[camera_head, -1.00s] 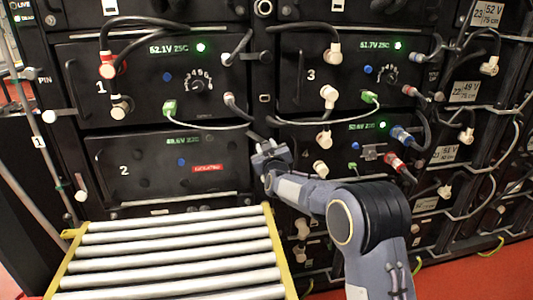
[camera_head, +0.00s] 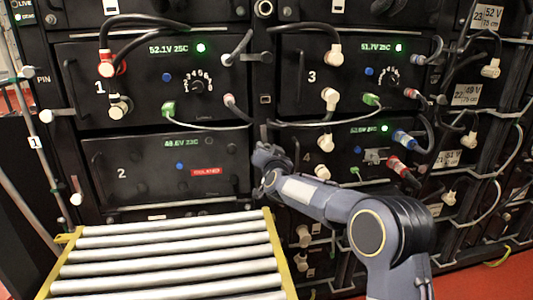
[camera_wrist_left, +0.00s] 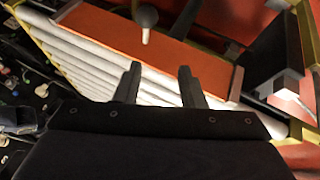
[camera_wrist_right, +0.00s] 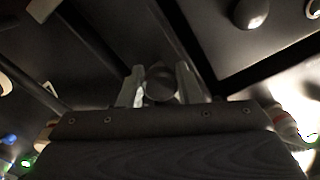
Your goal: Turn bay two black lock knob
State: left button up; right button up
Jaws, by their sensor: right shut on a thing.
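Bay two (camera_head: 150,187) is the black panel marked 2 at the lower left, with a lit green readout, a blue button and a red label. My right gripper (camera_head: 264,160) is at its right edge, by the upright frame post. In the right wrist view, my right gripper (camera_wrist_right: 160,85) has its fingers on both sides of a dark round knob (camera_wrist_right: 160,80), shut on it. The gripper hides this knob in the head view. My left gripper (camera_wrist_left: 158,82) shows only in its own wrist view, with fingers apart and nothing between them.
A roller table (camera_head: 172,262) with yellow side rails stands in front of bay two. Bays one, three and four around it carry cables and plugs, such as the green plug (camera_head: 168,110). In the left wrist view, rollers (camera_wrist_left: 80,60) and an orange-red surface (camera_wrist_left: 140,40) lie beyond the fingers.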

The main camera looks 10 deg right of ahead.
jog(key=shift+m, duration=0.6)
jog(key=o, duration=1)
jog(key=shift+c, duration=0.2)
jog(key=shift+s, duration=0.1)
jog(key=s, duration=0.7)
jog(key=shift+s, duration=0.3)
